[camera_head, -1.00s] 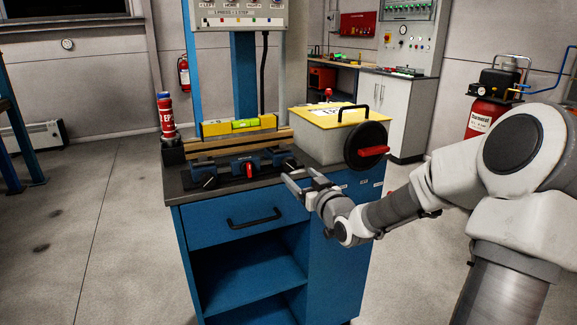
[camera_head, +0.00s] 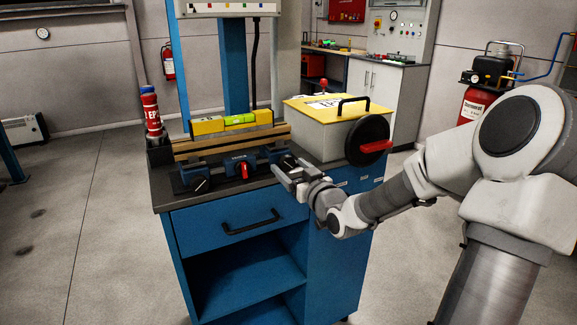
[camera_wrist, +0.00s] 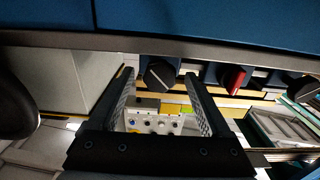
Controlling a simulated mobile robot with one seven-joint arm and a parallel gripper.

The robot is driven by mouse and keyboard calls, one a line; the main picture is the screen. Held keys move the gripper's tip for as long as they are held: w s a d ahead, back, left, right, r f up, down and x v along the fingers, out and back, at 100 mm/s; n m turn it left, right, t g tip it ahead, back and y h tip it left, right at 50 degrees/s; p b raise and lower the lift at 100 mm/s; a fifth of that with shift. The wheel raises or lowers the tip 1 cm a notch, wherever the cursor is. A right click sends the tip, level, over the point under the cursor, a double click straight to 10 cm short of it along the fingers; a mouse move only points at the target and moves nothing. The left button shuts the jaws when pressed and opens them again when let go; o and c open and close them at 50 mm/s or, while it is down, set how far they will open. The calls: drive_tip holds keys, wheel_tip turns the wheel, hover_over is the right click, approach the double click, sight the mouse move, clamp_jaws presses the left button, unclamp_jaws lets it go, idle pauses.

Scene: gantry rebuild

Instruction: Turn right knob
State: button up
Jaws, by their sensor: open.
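Three knobs on blue blocks sit in a row along the front of the blue bench. The left knob (camera_head: 199,184) is black with a white mark, and the middle knob (camera_head: 244,171) is red. The right knob (camera_head: 288,161) is black and partly hidden behind my gripper (camera_head: 281,168) in the head view. In the wrist view, which looks upside down, the right knob (camera_wrist: 160,74) appears between the two fingertips of my gripper (camera_wrist: 158,76). The fingers are apart on either side of it. Contact cannot be told. The red knob (camera_wrist: 232,79) lies just outside one finger.
A grey box with a yellow lid (camera_head: 315,105) and a black handwheel (camera_head: 367,139) with red grip stand close right of my gripper. A yellow level (camera_head: 225,122) lies behind the knobs. A drawer handle (camera_head: 250,222) is below the bench top.

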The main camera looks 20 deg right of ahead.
idle(0.3)
clamp_jaws()
drive_tip(key=m+p, duration=0.2)
drive_tip(key=p, duration=0.1)
drive_tip(key=shift+r, duration=0.3)
drive_tip(key=shift+f+m+p, duration=0.25)
drive_tip(key=shift+m+p, duration=0.75)
drive_tip(key=shift+m, duration=0.3)
unclamp_jaws()
drive_tip(key=shift+s, duration=0.15)
